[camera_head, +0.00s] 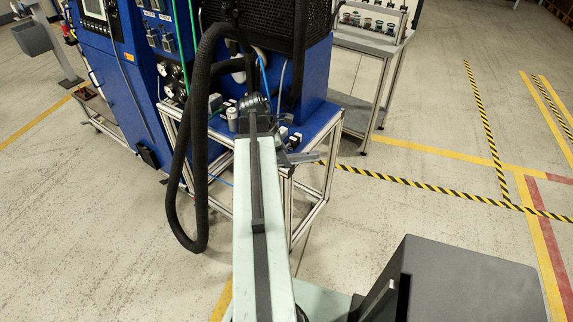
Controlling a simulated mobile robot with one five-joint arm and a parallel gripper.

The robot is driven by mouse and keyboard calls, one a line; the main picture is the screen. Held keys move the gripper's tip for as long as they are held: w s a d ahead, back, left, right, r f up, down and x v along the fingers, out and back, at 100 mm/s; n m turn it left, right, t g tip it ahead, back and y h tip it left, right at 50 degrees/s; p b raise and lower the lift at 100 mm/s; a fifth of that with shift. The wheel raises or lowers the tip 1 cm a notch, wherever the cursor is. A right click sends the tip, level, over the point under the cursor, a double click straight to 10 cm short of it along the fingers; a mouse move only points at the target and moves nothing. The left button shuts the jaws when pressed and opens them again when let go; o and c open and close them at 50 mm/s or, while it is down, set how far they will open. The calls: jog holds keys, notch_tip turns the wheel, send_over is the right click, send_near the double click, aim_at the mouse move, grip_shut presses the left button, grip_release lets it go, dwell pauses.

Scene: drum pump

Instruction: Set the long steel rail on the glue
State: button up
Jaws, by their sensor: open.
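My pale green arm reaches forward from the bottom centre toward a blue machine on a metal frame. My gripper (303,156) shows only in part, as small grey parts beside the far end of the arm. It is open, and I see nothing held in it. It is close to the front of the machine's frame; I cannot tell whether it touches. I cannot make out the long steel rail or the glue in this view. The arm hides part of the machine's front ledge.
The blue machine (316,82) stands on an aluminium frame (327,170). A thick black hose (172,190) loops down at its left. A blue control cabinet (120,85) stands further left. A bench (372,45) with small parts is behind. The floor at right, with striped tape, is clear.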

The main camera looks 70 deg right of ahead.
jog(key=shift+r, duration=0.1)
grip_shut()
notch_tip(320, 180, up, 10)
jog(key=p, duration=1)
